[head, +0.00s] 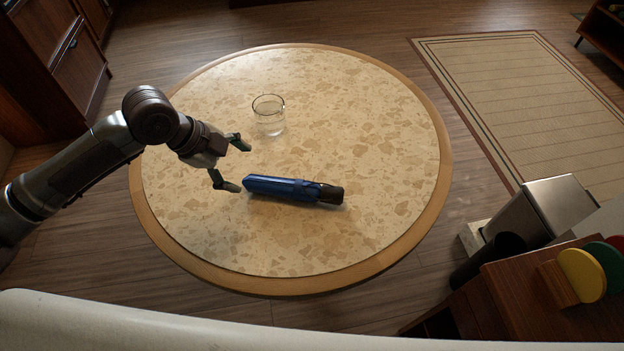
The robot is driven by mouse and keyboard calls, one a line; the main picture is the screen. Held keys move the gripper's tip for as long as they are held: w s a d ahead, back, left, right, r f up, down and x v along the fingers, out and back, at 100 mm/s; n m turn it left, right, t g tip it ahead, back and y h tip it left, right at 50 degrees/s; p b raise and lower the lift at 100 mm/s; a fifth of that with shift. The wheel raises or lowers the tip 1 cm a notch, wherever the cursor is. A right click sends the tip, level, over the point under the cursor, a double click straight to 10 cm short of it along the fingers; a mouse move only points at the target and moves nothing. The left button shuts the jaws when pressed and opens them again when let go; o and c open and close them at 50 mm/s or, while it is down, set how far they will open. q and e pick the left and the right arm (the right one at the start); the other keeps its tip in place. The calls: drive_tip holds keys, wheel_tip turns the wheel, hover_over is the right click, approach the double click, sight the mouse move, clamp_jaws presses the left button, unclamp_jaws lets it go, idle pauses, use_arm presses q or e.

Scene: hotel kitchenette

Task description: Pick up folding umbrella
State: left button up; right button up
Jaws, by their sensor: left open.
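A blue folding umbrella (285,189) with a dark handle at its right end lies on the round table (380,110) in the head view. It lies nearly level across the picture, a little below the table's middle. My left gripper (239,167) reaches in from the left, with its two fingers spread and nothing between them. The lower fingertip is close to the umbrella's left end; whether it touches cannot be told. My right gripper is not in view.
A clear glass beaker (269,115) stands on the table behind the umbrella, near my left gripper. The table right of the umbrella is bare. A wooden cabinet with coloured discs (582,275) and a metal bin (541,212) stand at the lower right. A striped rug (530,95) lies at the upper right.

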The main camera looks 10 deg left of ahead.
sight(266, 182)
use_arm(q)
drive_tip(key=x, duration=0.4)
drive_tip(key=w+x, duration=0.1)
drive_tip(key=x, duration=0.1)
drive_tip(key=shift+a+f, duration=0.1)
drive_tip(key=shift+f, duration=0.15)
drive_tip(key=shift+w+d+f, duration=0.1)
drive_tip(key=shift+d+f, duration=0.15)
drive_tip(key=shift+f, duration=0.2)
drive_tip(key=x, duration=0.5)
drive_tip(key=shift+r, duration=0.1)
drive_tip(key=c, duration=1.5)
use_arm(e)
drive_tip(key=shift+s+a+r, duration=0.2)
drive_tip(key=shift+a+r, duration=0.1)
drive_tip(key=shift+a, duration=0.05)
